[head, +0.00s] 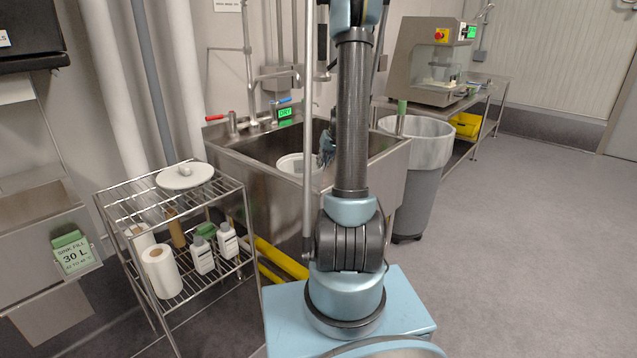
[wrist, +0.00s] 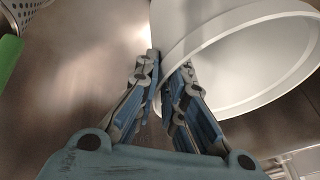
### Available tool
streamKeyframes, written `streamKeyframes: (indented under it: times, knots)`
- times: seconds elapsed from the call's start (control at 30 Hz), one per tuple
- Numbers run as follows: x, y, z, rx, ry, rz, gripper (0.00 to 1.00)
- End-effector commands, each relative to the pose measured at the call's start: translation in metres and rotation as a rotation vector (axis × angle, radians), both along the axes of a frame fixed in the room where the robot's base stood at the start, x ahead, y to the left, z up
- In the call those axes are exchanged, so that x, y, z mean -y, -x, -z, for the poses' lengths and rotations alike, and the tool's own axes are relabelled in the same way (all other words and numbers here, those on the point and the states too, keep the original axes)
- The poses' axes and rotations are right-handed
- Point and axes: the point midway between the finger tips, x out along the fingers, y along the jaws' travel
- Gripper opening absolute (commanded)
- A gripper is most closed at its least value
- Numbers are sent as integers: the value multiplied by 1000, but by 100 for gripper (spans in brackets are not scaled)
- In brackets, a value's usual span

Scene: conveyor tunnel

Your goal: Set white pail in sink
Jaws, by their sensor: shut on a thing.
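The white pail (head: 292,164) is inside the steel sink (head: 258,187) in the head view, partly hidden by the sink's front wall and my arm. In the wrist view the pail (wrist: 255,62) is large at the upper right, with its round open rim facing the camera. My gripper (wrist: 168,75) is shut on the pail's near rim and wall, one finger on each side. In the head view my gripper (head: 327,148) is small and mostly hidden behind my arm. I cannot tell whether the pail touches the sink floor.
A wire rack (head: 180,245) with a white lid (head: 185,176), bottles and paper rolls stands left of the sink. A grey bin (head: 418,170) stands to its right. A green "DRY" sign (head: 286,112) is at the sink's back. A perforated metal container (wrist: 22,12) shows in the wrist view.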

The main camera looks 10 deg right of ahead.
Motion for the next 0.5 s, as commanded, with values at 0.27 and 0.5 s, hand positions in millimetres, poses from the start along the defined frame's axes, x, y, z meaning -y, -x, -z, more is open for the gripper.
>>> streamKeyframes:
  times: [0.27,0.5]
  knots:
    - [1,0,20,0,0,1,0]
    - [2,0,48,0,0,3,0]
